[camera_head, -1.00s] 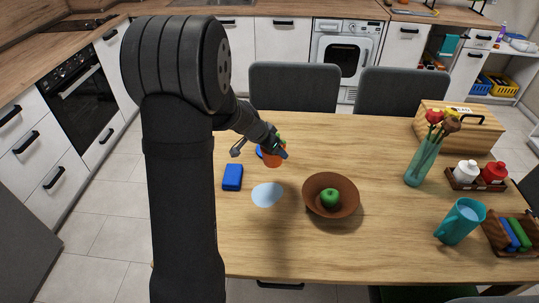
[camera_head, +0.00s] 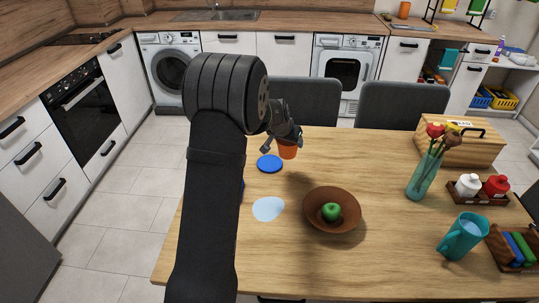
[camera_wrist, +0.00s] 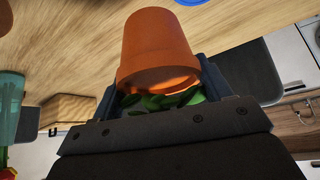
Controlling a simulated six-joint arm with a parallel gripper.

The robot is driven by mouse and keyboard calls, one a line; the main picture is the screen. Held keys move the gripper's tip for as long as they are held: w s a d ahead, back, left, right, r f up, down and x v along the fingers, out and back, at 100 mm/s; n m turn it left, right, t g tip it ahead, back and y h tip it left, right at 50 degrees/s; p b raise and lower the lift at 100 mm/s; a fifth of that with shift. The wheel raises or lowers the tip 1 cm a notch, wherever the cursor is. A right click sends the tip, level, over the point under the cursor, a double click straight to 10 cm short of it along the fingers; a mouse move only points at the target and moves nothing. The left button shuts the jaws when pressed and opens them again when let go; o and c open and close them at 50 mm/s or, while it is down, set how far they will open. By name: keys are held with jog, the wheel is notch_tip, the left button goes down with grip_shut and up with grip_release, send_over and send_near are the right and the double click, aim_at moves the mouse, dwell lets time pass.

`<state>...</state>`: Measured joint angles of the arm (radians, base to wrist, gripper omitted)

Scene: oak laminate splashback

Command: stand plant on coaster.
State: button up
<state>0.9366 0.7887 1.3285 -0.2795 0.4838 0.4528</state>
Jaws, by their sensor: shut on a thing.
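The plant is an orange pot (camera_head: 288,152) with green leaves. In the head view it hangs above the far part of the table, to the right of the coaster. My gripper (camera_head: 284,141) is shut on it. In the wrist view the pot (camera_wrist: 158,45) sits between the fingers (camera_wrist: 162,86), held near its rim, with leaves (camera_wrist: 160,100) showing at the rim. The coaster is a flat blue disc (camera_head: 270,163) lying bare on the table, apart from the pot. A sliver of blue shows at the wrist view's top edge.
A brown bowl (camera_head: 345,222) with a green apple (camera_head: 331,212) and a pale blue flat patch (camera_head: 268,208) lie nearer. A flower vase (camera_head: 422,180), teal mug (camera_head: 463,237) and bread box (camera_head: 470,150) stand right. My arm mostly hides a blue item (camera_head: 242,187).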

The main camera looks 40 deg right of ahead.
jog(key=shift+w+a+f, duration=0.25)
jog(key=shift+w+f, duration=1.15)
jog(key=shift+f, duration=0.1)
jog(key=shift+w+a+f, duration=0.25)
jog(key=shift+w+f, duration=1.1)
jog(key=shift+f, duration=0.1)
jog(key=shift+w+a+f, duration=0.25)
jog(key=shift+w+f, duration=1.15)
jog(key=shift+f, duration=0.1)
jog(key=shift+f, duration=0.1)
jog(key=o, duration=1.2)
jog(key=shift+f, duration=0.1)
jog(key=shift+s+a+r, duration=0.1)
jog(key=shift+a+r, duration=0.05)
jog(key=shift+r, duration=0.3)
jog(key=v, duration=1.1)
jog(key=shift+a+r, duration=0.1)
